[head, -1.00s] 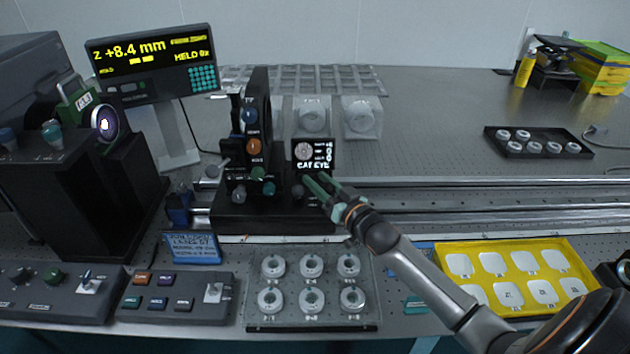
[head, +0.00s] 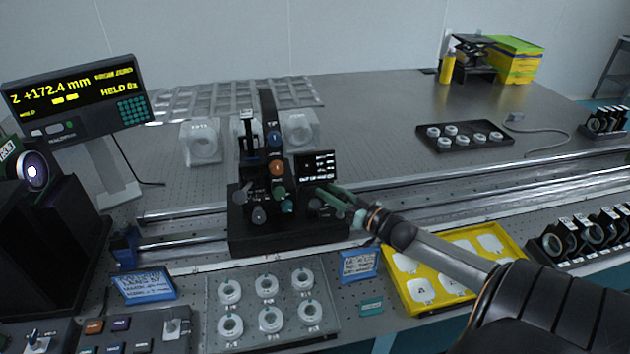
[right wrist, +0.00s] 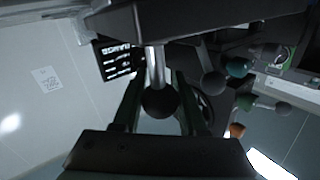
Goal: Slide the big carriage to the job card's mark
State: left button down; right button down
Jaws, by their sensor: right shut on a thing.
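The big carriage (head: 285,235) is a black block on the rail (head: 185,238), with a tall post, coloured knobs and a small dark screen (head: 317,165). My right gripper (head: 335,195) is at the carriage's right front, its green fingers shut on a ball knob. The right wrist view shows this black ball knob (right wrist: 160,101) on a bright rod between the fingers. The readout (head: 75,95) shows Z +172.4 mm and HELD. Two blue-framed cards, one at left (head: 147,287) and one right of centre (head: 360,264), have text too small to read. My left gripper is not in view.
The rail is bare right of the carriage and for a stretch at its left, up to a blue end piece (head: 124,247). A black tray (head: 428,146) sits behind.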

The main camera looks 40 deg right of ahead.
jog(key=shift+s+d, duration=0.45)
jog(key=shift+d, duration=0.35)
jog(key=c, duration=0.7)
grip_release()
jog(key=shift+c, duration=0.2)
jog(key=s+p, duration=0.1)
jog(key=s, duration=1.1)
jog(key=shift+s+d, duration=0.2)
jog(key=shift+s, duration=0.05)
